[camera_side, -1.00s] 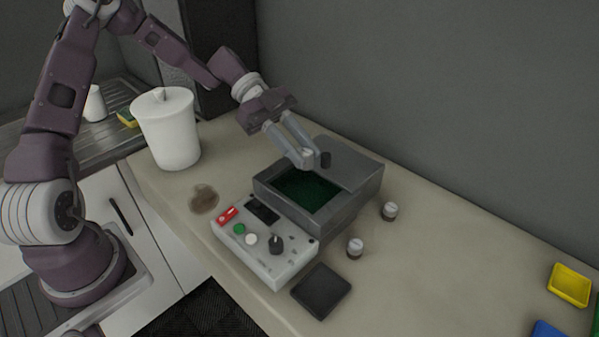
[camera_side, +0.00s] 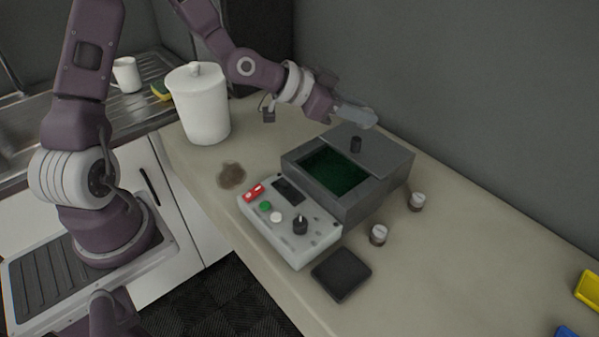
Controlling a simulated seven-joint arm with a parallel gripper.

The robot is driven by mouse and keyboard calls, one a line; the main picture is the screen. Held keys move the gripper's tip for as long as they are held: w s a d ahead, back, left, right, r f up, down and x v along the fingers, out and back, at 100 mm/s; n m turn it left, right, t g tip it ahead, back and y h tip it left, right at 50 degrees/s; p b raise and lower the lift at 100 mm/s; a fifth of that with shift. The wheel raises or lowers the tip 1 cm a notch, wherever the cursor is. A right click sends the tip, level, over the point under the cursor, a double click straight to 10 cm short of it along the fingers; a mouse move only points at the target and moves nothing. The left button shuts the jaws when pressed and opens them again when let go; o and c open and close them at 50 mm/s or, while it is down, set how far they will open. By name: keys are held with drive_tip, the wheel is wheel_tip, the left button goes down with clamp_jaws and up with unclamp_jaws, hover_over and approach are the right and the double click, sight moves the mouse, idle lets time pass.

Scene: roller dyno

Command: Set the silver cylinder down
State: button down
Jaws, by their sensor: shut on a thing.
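My gripper (camera_side: 368,118) is shut, held level above the back of the grey box (camera_side: 375,208), with its fingers pointing right. What it grips, likely the silver cylinder, is hidden or too small to make out at the fingertips. Two small silver cylinders with dark sides stand upright on the counter right of the box: a nearer one (camera_side: 378,235) and a farther one (camera_side: 417,201). My gripper is apart from both of them.
A control panel (camera_side: 318,238) and black pad (camera_side: 341,274) lie in front. A white canister (camera_side: 203,105) stands left. Yellow (camera_side: 589,290) and blue (camera_side: 566,332) trays sit far right. The counter between is clear.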

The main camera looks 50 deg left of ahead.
drive_tip(key=w+a+r+n+t+y, duration=0.15)
drive_tip(key=a+r+n+y, duration=0.35)
drive_tip(key=a, duration=0.5)
drive_tip(key=s+f+m+h, duration=0.2)
drive_tip(key=s+m+h, duration=0.1)
drive_tip(key=s, duration=0.5)
drive_tip(key=n+y, duration=0.3)
hover_over(290, 137)
wheel_tip(290, 137, down, 8)
wheel_tip(290, 137, down, 10)
drive_tip(key=shift+d, duration=0.1)
drive_tip(key=shift+f, duration=0.1)
drive_tip(key=c, duration=1.1)
unclamp_jaws()
drive_tip(key=shift+c, duration=0.2)
